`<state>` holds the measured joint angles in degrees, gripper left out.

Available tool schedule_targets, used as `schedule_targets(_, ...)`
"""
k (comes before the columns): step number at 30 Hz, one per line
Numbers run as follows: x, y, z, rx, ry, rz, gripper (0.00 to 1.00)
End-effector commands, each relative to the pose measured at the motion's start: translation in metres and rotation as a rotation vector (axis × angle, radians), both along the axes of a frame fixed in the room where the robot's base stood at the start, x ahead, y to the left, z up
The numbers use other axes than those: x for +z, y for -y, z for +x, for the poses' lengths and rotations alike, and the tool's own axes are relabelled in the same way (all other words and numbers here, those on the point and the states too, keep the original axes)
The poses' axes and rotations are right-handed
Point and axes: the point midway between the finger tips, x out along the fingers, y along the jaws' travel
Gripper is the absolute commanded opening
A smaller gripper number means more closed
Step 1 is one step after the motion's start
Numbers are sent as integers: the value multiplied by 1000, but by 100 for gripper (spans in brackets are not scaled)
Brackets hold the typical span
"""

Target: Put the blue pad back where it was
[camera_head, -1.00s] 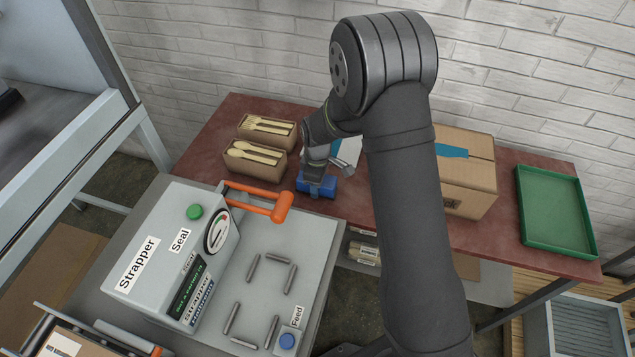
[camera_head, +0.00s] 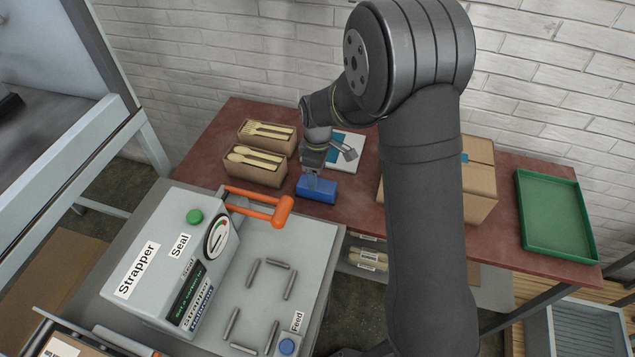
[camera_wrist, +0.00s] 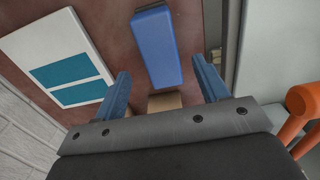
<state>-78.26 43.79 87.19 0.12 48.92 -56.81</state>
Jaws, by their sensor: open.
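The blue pad (camera_head: 317,190) is a rectangular blue block lying on the red table near its front edge. It also shows in the wrist view (camera_wrist: 158,48), apart from the fingers and in line with the gap between them. My gripper (camera_head: 312,174) is open and empty, just above and behind the pad in the head view. In the wrist view its two blue fingers (camera_wrist: 161,75) are spread wide with no pad between them. A white board with teal rectangles (camera_wrist: 58,55) lies beside the pad; it is partly hidden behind my arm in the head view (camera_head: 349,143).
Two boxes of wooden cutlery (camera_head: 255,168) stand left of the pad. The strapper (camera_head: 170,260) with its orange handle (camera_head: 262,209) is in front left. A cardboard box (camera_head: 480,180) and a green tray (camera_head: 555,215) are on the right.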

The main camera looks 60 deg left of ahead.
Motion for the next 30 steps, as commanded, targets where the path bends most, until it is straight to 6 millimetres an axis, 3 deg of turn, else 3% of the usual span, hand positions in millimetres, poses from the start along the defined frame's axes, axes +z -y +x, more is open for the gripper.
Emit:
schedule_targets(6, 36, 0, 0, 0, 0, 1, 67)
schedule_targets(12, 45, 0, 0, 0, 0, 0, 67)
schedule_targets(23, 42, 0, 0, 0, 0, -1, 67)
schedule_targets(30, 9, 1, 0, 0, -1, -5, 67)
